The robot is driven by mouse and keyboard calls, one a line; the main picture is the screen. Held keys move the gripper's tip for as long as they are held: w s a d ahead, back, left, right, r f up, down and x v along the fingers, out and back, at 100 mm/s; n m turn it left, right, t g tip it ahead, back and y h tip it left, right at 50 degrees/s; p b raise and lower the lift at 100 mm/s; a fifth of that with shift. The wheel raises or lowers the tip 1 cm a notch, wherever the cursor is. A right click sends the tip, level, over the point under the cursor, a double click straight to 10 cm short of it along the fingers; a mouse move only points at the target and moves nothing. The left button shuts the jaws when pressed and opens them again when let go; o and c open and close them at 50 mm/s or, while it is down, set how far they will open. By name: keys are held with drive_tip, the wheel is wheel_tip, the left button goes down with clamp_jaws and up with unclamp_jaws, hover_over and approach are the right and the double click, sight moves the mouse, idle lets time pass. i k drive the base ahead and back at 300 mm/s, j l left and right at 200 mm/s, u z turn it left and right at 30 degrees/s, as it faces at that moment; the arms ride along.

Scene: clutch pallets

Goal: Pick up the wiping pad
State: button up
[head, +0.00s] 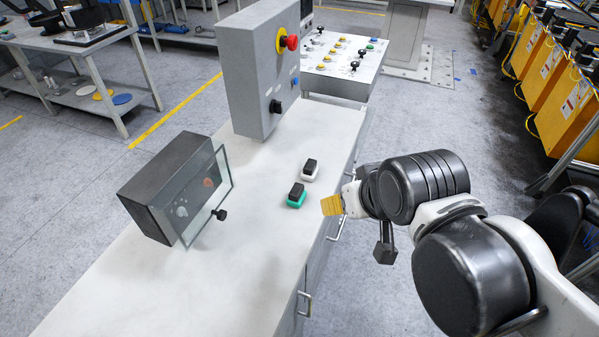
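Two small pads with black grips lie on the white counter (262,245). One has a green base (297,202), and the other, a little farther back, has a white base (308,176). The picture does not settle which one is the wiping pad. My gripper (331,205), with yellow fingertips, is at the counter's right edge, just right of the green-based pad and apart from both pads. It is seen from the side, and I cannot tell whether its fingers are open.
A dark box (168,185) with a smudged glass front (205,195) and black knob stands left of the pads. A grey control box (262,70) with a red button stands behind them. The counter's front part is clear. Orange machines (565,85) line the right.

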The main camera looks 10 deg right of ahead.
sight(309, 170)
drive_tip(key=l+u, duration=0.15)
drive_tip(key=l, duration=0.3)
drive_tip(key=k+l+u, duration=0.1)
drive_tip(key=l, duration=0.35)
drive_tip(key=l+u, duration=0.15)
drive_tip(key=l, duration=0.3)
drive_tip(key=k+l+u, duration=0.15)
drive_tip(key=l, duration=0.3)
drive_tip(key=k+l+u, duration=0.1)
drive_tip(key=l, duration=0.3)
